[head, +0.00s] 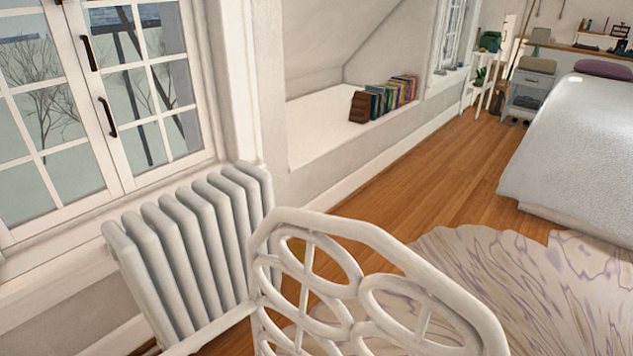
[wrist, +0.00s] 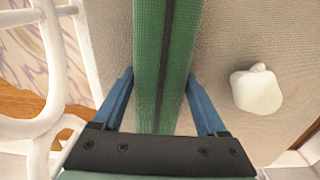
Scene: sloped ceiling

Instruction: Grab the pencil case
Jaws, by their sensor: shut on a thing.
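The pencil case (wrist: 150,40) is a long green fabric thing with a dark stripe along its middle, in the wrist view. It runs from the top edge down between the two blue fingers of my gripper (wrist: 160,78). My gripper is shut on it, one finger at each side. The case's lower end is hidden or out of view behind the gripper body. Whether it touches the beige woven surface (wrist: 222,40) behind it, I cannot tell. Neither the case nor my gripper shows in the head view.
A white lump-shaped object (wrist: 257,90) lies on the woven surface to the right. White chair bars (wrist: 50,75) stand close on the left; the chair back (head: 375,235) also shows in the head view. A radiator (head: 190,250) stands beside it. Wood floor (head: 420,165) is clear beyond.

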